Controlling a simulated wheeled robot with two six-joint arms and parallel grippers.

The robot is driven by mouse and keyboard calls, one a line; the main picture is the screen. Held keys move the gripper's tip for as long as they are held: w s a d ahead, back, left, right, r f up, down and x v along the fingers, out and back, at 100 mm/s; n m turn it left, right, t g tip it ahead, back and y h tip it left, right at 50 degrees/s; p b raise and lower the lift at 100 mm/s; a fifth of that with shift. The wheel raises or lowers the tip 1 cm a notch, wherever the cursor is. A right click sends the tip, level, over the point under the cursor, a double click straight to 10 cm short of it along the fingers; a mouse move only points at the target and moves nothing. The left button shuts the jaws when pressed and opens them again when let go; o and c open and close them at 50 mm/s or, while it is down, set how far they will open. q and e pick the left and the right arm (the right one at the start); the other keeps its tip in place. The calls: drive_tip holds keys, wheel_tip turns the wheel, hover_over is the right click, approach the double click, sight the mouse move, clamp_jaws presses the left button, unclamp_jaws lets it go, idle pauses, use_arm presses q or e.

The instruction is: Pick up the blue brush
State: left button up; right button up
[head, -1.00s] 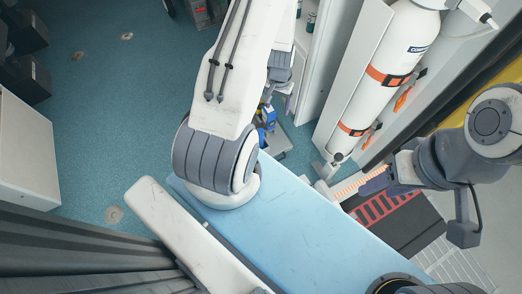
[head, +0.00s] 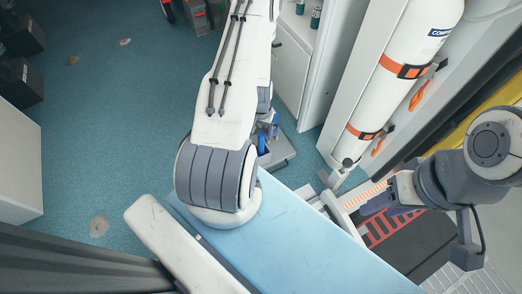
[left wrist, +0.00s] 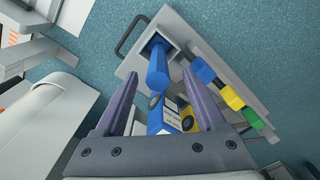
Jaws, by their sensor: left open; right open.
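In the left wrist view a blue rounded piece (left wrist: 157,64) stands in a square opening of a grey caddy (left wrist: 176,30); it may be the blue brush, but its lower end is hidden. My left gripper (left wrist: 160,74) is open, its two fingers on either side of this piece and apart from it. A blue container with a label (left wrist: 168,116) sits nearer, between the fingers. In the head view my left arm hides most of this gripper, and some blue (head: 262,141) shows beside it. My right gripper (head: 376,200) is open and empty at the right.
Yellow (left wrist: 203,70), green (left wrist: 232,98) and further coloured pieces line the caddy's right side. A light-blue surface (head: 285,235) lies below my left arm. A white cylinder (head: 412,55) with orange straps stands right of a white cabinet (head: 308,60). Blue floor (head: 110,110) is open at left.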

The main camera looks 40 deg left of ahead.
use_arm(q)
wheel_tip(320, 180, down, 5)
drive_tip(key=b, duration=0.4)
drive_tip(key=shift+d+r, duration=0.15)
clamp_jaws()
